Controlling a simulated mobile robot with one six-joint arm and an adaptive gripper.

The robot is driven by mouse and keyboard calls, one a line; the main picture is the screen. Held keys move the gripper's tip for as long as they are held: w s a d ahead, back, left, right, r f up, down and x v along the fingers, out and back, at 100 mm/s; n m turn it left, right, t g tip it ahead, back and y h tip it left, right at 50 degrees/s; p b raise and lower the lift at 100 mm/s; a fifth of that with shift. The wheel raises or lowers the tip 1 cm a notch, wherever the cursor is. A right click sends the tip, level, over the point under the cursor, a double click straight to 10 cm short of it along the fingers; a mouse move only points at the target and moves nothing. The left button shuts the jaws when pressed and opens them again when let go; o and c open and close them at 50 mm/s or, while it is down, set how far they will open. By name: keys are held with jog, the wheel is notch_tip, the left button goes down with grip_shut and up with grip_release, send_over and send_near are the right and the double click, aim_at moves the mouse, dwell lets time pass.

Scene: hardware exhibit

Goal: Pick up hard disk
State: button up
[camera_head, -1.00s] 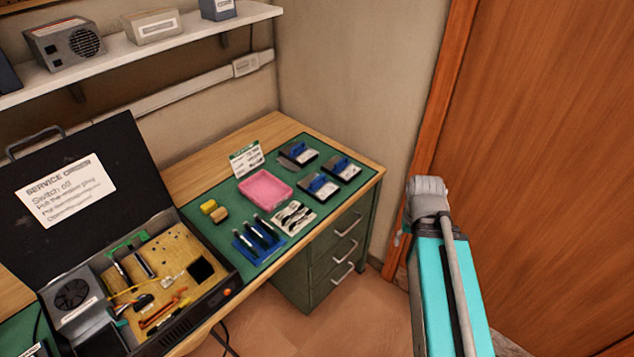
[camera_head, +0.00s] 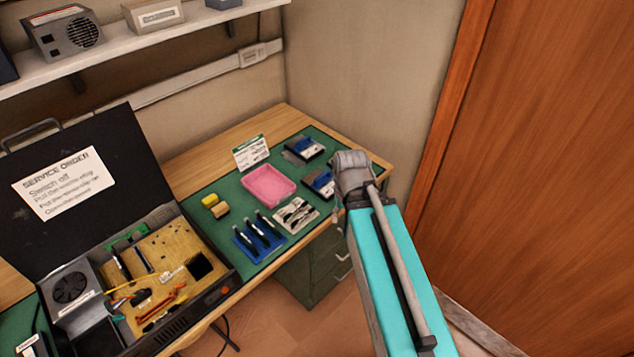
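Flat, dark-and-silver units with blue parts on top, which look like hard disks, lie at the right end of the green mat. The farther one (camera_head: 304,149) is in plain sight near the back. A nearer one (camera_head: 318,183) lies just left of my arm's grey joint. A third unit is hidden behind my arm. My turquoise arm reaches up from the lower right, its grey joint over the desk's right edge. My gripper's fingers cannot be made out; they are hidden by or below the arm. I cannot see any unit being held.
A pink tray (camera_head: 268,186), a blue rack (camera_head: 259,240) with dark tools, a white card with small dark parts (camera_head: 296,214) and yellow blocks (camera_head: 215,206) share the mat. An open black case (camera_head: 226,285) stands left. A wall and wooden door (camera_head: 545,170) bound the right.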

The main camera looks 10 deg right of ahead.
jog(key=shift+w, duration=0.15)
jog(key=m, duration=1.1)
send_over(322, 174)
jog(key=shift+r, duration=0.25)
jog(key=shift+f, duration=0.15)
notch_tip(322, 174, down, 8)
jog(key=b, duration=0.8)
jog(key=shift+f, duration=0.2)
jog(key=shift+f+b, duration=2.6)
jog(key=shift+b, duration=0.05)
